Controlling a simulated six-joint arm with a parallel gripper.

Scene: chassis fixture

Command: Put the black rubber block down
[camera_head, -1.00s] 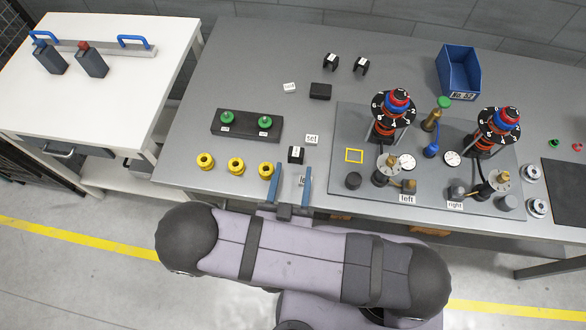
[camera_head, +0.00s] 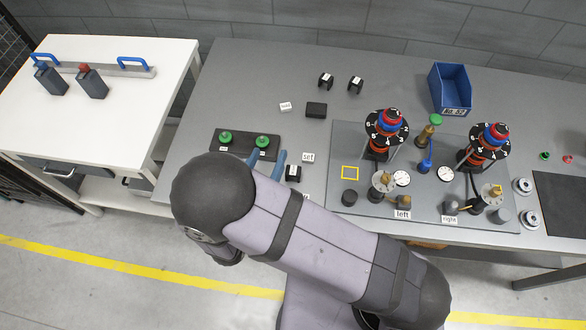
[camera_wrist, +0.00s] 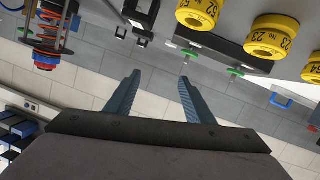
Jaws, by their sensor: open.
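A plain black block (camera_head: 316,110), which looks like the rubber block, lies on the grey bench behind the middle, just right of a small white label (camera_head: 286,106). My gripper (camera_head: 266,160) is open with nothing between its fingers, in front of that block and to its left, by the right end of the black holder with green knobs (camera_head: 228,146). In the wrist view my gripper (camera_wrist: 160,78) shows both blue fingers apart and empty. I cannot make out the block for certain in the wrist view.
A black piece with a white face (camera_head: 293,173) stands near the "set" label (camera_head: 308,157), right of my gripper. Yellow rings (camera_wrist: 271,37) show in the wrist view. The plate with a yellow square outline (camera_head: 350,173) and coil towers is to the right.

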